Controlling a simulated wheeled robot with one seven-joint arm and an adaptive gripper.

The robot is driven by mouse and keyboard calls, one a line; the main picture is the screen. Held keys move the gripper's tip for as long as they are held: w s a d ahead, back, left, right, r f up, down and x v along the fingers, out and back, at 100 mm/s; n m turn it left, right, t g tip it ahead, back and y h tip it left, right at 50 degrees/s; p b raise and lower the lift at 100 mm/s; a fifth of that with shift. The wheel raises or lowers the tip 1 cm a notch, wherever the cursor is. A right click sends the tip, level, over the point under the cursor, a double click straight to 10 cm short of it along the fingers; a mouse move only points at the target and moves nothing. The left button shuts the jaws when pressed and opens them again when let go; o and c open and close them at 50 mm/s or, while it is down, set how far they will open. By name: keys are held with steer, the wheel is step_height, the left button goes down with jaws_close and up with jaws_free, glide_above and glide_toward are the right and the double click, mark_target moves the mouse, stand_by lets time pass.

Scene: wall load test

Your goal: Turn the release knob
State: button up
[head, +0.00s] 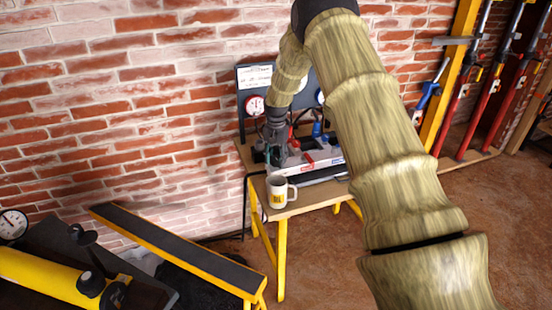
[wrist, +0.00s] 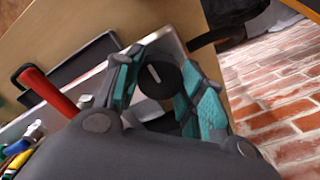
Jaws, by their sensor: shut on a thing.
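In the wrist view, a round black knob (wrist: 158,77) with a white mark line sits on a grey metal panel. My gripper (wrist: 165,85) has its teal-padded fingers on both sides of the knob and is shut on it. In the head view, my gripper (head: 272,150) reaches down to the left end of the test unit (head: 318,154) on the wooden table. The knob is hidden there behind the gripper and arm.
A red lever (wrist: 50,93) stands beside the gripper in the wrist view. A white mug (head: 279,193) stands at the table's front edge (head: 312,205). A gauge panel (head: 244,76) stands behind, against the brick wall. A yellow-legged bench (head: 170,246) is at lower left.

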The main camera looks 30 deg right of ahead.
steer(key=shift+n, duration=0.4)
steer(key=n+p, duration=0.1)
steer(key=n, duration=1.2)
steer(key=shift+p, duration=0.4)
steer(key=shift+n, duration=1.9)
steer(key=o, duration=1)
steer(key=shift+r, duration=0.1)
